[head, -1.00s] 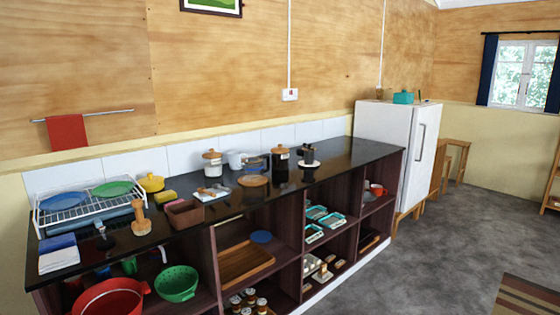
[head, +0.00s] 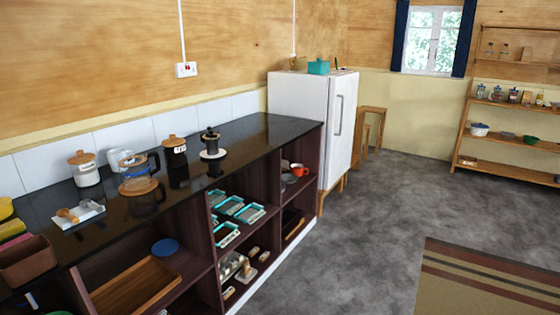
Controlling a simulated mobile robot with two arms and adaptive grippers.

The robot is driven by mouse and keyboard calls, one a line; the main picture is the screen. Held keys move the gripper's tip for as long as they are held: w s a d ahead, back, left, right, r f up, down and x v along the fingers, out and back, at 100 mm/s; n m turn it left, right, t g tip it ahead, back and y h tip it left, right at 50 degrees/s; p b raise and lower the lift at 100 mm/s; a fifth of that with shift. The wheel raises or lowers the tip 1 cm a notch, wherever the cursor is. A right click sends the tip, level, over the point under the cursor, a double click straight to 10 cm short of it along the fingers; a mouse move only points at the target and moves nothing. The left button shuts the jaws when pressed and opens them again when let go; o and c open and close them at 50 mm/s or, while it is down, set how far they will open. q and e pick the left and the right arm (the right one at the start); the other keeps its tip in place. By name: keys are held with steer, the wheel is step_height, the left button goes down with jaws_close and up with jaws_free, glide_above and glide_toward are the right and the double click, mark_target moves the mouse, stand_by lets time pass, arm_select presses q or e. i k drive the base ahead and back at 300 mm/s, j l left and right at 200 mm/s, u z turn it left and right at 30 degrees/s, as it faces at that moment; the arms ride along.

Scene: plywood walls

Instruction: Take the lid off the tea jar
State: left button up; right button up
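Two labelled jars with wooden lids stand on the dark counter (head: 245,133). One is a white jar (head: 86,177) at the left, near the tiled wall. The other is a black jar (head: 175,159) farther along. Both lids are on. The labels are too small to read, so I cannot tell whether either is the tea jar. Neither of my grippers is in view.
A glass pot (head: 138,188), a white tray (head: 78,214) and a black grinder-like item (head: 211,141) share the counter. A white fridge (head: 307,115) stands beyond. Wall shelves (head: 497,143) at the right hold small jars. The grey floor (head: 375,225) is mostly clear.

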mark_target(173, 141)
steer(key=i+l+u, duration=0.15)
steer(key=i, duration=0.4)
steer(key=i+l+u, duration=0.15)
steer(key=i, duration=0.35)
steer(key=i+l+u, duration=0.15)
steer(key=i, duration=0.4)
